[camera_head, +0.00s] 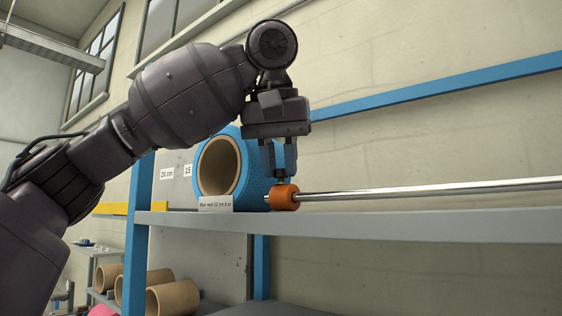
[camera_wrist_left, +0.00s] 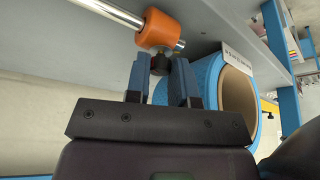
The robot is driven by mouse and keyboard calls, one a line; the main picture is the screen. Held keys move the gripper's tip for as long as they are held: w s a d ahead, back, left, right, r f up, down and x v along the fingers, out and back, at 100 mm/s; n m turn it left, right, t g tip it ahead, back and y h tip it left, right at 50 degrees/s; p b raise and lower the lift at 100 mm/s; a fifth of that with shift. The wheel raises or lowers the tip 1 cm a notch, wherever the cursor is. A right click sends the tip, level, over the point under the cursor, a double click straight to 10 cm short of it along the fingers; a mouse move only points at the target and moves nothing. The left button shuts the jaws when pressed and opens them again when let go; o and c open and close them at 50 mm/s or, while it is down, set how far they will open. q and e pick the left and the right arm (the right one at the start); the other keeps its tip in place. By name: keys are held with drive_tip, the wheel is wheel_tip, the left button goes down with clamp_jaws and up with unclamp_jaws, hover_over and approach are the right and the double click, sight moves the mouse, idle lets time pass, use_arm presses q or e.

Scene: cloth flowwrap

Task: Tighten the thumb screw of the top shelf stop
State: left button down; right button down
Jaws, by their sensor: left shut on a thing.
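The top shelf stop is an orange collar (camera_head: 284,197) on a shiny metal rod (camera_head: 430,188) just above the top shelf. It also shows in the left wrist view (camera_wrist_left: 160,29). Its dark thumb screw (camera_head: 281,181) stands up from the collar and shows as a small dark knob in the left wrist view (camera_wrist_left: 162,62). My left gripper (camera_head: 280,170) points straight down over the collar. It is shut on the thumb screw, whose head is partly hidden between the fingertips. My right gripper is in neither view.
A blue roll with a cardboard core (camera_head: 218,165) lies close behind and left of the collar. A small label card (camera_head: 215,203) is on the shelf edge (camera_head: 400,226). Brown tubes (camera_head: 172,299) lie on a lower shelf. A blue post (camera_head: 138,220) stands left.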

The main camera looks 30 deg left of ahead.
use_arm(q)
drive_tip(key=m+h, duration=0.1)
drive_tip(key=m, duration=0.1)
drive_tip(key=m+h, duration=0.1)
drive_tip(key=m, duration=0.2)
drive_tip(key=shift+a+m, duration=0.2)
drive_tip(key=shift+m, duration=0.1)
idle(0.5)
drive_tip(key=c, duration=1)
unclamp_jaws()
drive_tip(key=shift+r, duration=0.1)
drive_tip(key=shift+v, duration=5.35)
drive_tip(key=shift+s+a, duration=0.15)
